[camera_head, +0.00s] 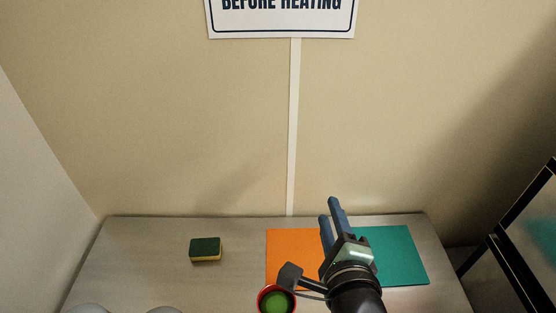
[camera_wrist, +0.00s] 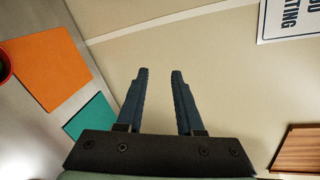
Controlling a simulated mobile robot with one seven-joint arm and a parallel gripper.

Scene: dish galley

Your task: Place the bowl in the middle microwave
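A round red vessel (camera_head: 262,296) with a green inside, which may be the bowl, stands at the front of the metal counter, partly cut by the lower picture edge. Its red rim also shows at the left edge of the wrist view (camera_wrist: 4,66). My gripper (camera_head: 328,208) is above the counter, to the right of the red vessel and apart from it. In the wrist view my gripper (camera_wrist: 160,73) is open, with nothing between its two blue fingers. I cannot make out a middle microwave in either view.
An orange mat (camera_head: 288,245) and a teal mat (camera_head: 402,255) lie on the counter (camera_head: 150,260). A green and yellow sponge (camera_head: 206,249) lies left. Pale rounded things (camera_head: 88,308) show at bottom left. A dark-framed structure (camera_head: 520,235) stands right. A sign (camera_head: 281,18) is above.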

